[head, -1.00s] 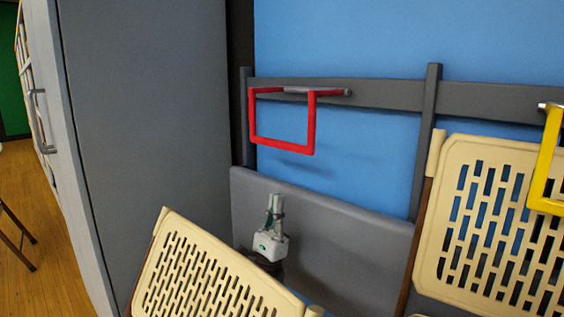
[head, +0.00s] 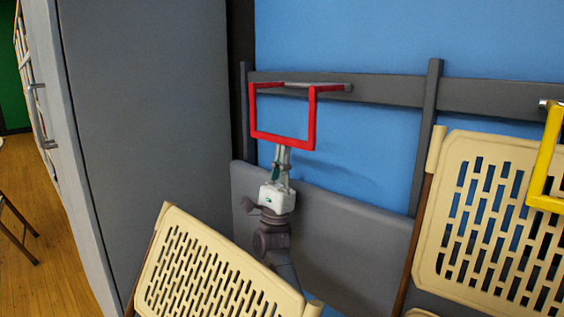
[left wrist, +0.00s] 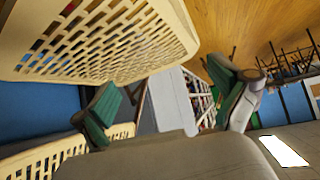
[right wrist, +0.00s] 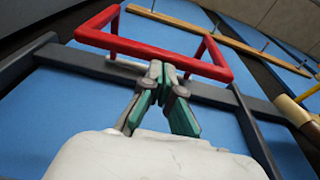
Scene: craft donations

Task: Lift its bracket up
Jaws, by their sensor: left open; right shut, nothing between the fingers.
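The red bracket (head: 283,138) is a square frame hinged on the grey rail, hanging down and outward in the head view. It also shows in the right wrist view (right wrist: 150,50), across the top. My right gripper (head: 283,150) points up just under the bracket's lower bar. Its fingers are together with nothing between them; in the right wrist view the fingertips (right wrist: 164,66) overlap the bar from below, and I cannot tell if they touch it. My left gripper (left wrist: 165,100) is open and empty in the left wrist view, away from the bracket.
Another cream chair (head: 490,220) hangs at the right by a yellow bracket (head: 545,170). A tall grey cabinet (head: 150,120) stands at the left. The blue wall around the red bracket is clear.

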